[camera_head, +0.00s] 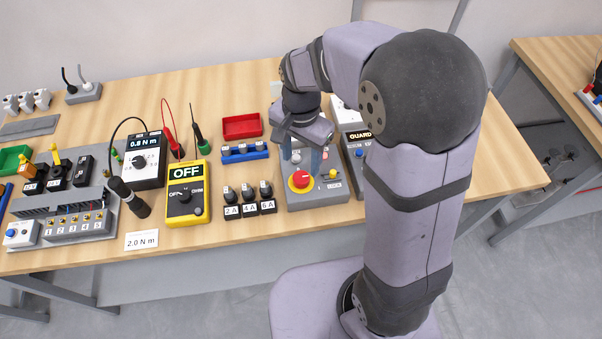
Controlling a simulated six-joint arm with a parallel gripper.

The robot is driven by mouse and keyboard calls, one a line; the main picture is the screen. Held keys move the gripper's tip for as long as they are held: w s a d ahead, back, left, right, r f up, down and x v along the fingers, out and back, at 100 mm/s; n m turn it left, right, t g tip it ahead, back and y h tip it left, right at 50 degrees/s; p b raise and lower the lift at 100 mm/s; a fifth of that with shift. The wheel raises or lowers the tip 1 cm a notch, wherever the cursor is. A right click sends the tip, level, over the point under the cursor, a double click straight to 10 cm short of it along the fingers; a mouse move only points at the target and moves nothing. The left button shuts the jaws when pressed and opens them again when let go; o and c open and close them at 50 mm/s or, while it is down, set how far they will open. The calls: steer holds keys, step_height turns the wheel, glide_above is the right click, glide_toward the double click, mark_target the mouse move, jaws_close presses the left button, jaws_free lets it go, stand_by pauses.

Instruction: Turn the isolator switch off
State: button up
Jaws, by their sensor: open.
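A grey control box (318,194) stands on the wooden bench, right of centre. On its top is a red rotary knob (301,179) on a yellow plate, which looks like the isolator switch. I cannot make out its exact setting. A small yellow part (333,174) sits to the right of the knob. My gripper (307,161) points down over the back part of this box, just behind the red knob in the picture. Its fingers are apart with nothing seen between them. My gripper and wrist hide the rear of the box. I cannot tell whether the fingertips touch anything.
A box marked GUARD (360,136) stands close on the right, partly behind my arm. Black parts labelled 2A, 4A and 6A (249,198) stand to the left. A yellow meter reading OFF (187,205) and a red tray (241,125) lie further left. The bench's right end is clear.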

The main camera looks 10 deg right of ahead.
mark_target(301, 177)
steer(key=shift+f+p, duration=1.05)
steer(key=shift+f, duration=2.55)
steer(key=c, duration=1.1)
